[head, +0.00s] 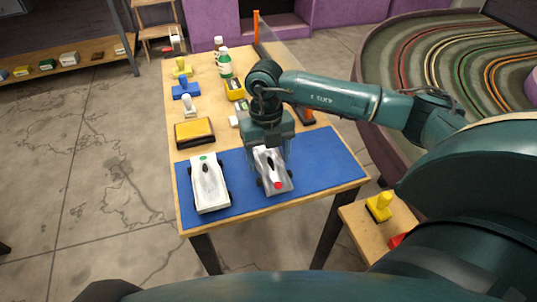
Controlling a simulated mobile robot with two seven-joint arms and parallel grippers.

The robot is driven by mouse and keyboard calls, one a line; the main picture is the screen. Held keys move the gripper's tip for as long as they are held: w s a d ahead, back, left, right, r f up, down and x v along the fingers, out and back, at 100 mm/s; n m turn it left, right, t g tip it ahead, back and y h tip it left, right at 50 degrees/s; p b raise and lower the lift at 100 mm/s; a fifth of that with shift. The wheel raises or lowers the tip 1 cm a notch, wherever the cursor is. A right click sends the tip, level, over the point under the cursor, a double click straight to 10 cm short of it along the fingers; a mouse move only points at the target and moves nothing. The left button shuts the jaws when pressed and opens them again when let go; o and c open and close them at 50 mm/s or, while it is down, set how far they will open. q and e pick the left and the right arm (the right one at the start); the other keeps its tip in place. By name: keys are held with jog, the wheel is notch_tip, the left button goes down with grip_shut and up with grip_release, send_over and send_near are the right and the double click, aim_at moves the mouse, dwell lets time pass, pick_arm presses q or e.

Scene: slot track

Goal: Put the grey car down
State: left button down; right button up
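The grey car (275,180), with a red spot at its near end and a dark cockpit, is on or just above the blue mat (325,160) at the front of the table. My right gripper (270,156) points down over the far half of the car, its fingers along the car's two sides, and looks shut on it. The gripper hides the car's far end. I cannot tell whether the wheels touch the mat. A white car (209,186) with a green spot stands on the mat to the left. My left gripper is not in view.
Behind the mat are a yellow-topped box (194,132), a blue block (185,90), a yellow tool (181,68) and a green bottle (225,63). The mat's right part is bare.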

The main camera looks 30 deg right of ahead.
aim_at(266, 152)
jog(key=o, duration=0.3)
jog(key=shift+r, duration=0.3)
pick_arm(q)
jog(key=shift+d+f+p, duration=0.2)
jog(key=shift+p, duration=0.3)
pick_arm(e)
jog(key=r, duration=0.4)
jog(key=w+r, duration=0.1)
jog(key=r, duration=0.6)
jog(key=shift+w+d+r, duration=0.15)
jog(key=shift+w+r, duration=0.05)
jog(key=shift+r, duration=0.15)
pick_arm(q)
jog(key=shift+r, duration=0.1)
